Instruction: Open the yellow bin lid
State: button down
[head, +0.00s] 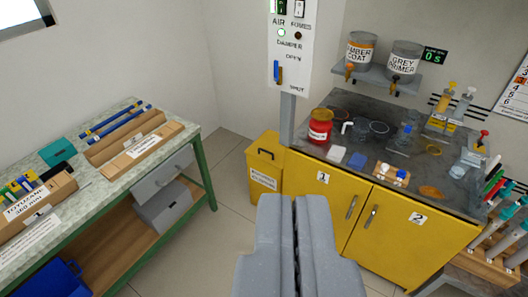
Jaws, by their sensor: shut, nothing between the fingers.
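The yellow bin (264,182) stands on the floor in the middle of the head view, between the green-legged bench and the yellow cabinet. A white label sits on the bin's front. My gripper (297,200) is in the lower middle, its two grey fingers shut together and empty. It is nearer to the camera than the bin and to the right of it in the picture, apart from the lid. The gripper covers part of the cabinet's front and the floor.
A yellow cabinet (390,222) with doors 1 and 2 stands right of the bin, with cups and a red jar (320,125) on top. A grey post with a control panel (289,45) rises behind the bin. The bench (85,165) is at left. Floor between is clear.

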aim_at(266, 148)
jog(key=u, duration=0.1)
jog(key=i, duration=1)
jog(key=z, duration=0.1)
